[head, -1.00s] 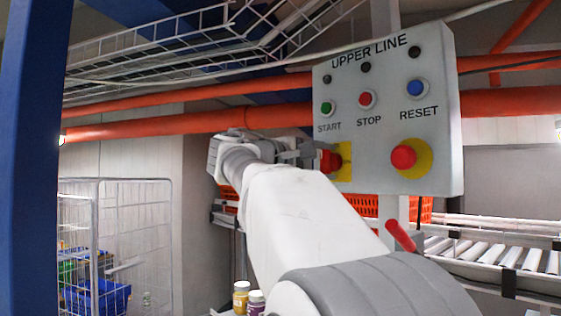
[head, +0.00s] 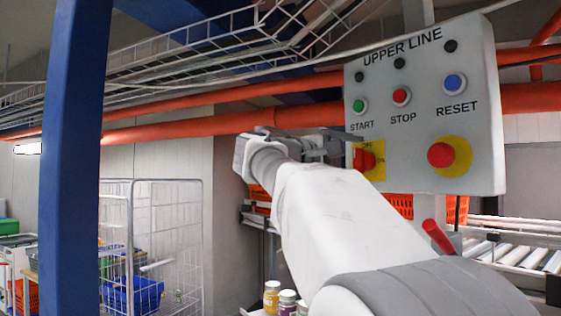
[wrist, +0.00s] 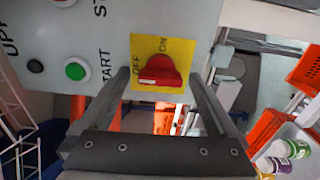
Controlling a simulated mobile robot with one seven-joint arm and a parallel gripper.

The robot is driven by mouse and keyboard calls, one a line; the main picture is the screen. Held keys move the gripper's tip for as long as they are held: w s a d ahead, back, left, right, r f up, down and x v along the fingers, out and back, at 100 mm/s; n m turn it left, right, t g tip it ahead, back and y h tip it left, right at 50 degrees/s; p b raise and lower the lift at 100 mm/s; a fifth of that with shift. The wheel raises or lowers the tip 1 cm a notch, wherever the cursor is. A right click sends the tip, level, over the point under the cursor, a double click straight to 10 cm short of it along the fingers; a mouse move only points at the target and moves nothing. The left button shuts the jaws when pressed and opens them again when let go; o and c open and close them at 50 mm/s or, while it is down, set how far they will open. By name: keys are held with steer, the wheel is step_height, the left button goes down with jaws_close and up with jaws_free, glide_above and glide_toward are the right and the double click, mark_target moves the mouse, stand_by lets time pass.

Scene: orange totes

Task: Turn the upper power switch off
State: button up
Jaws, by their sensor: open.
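The switch is a red knob (head: 363,160) on a yellow plate (head: 378,172), low on the left of a grey panel (head: 425,178) headed UPPER LINE. In the wrist view the knob (wrist: 159,72) and plate (wrist: 180,47) show OFF at the left and ON at the top. The knob's raised bar looks level in that view, which is upright on the panel, in line with OFF. My gripper (wrist: 160,80) is open, one finger on each side of the knob, with visible gaps. In the head view my gripper (head: 328,143) is just left of the switch.
The panel also carries a green START button (head: 359,106), a red STOP button (head: 401,96), a blue RESET button (head: 454,84) and a red mushroom button (head: 440,155). Orange pipes (head: 200,130) run behind. Jars (head: 272,297) and a roller conveyor (head: 515,255) are below.

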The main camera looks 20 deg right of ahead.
steer(key=s+a+b, duration=0.2)
steer(key=s+a, duration=0.1)
steer(key=a, duration=1.3)
steer(key=shift+b, duration=0.3)
steer(key=shift+d+f, duration=0.1)
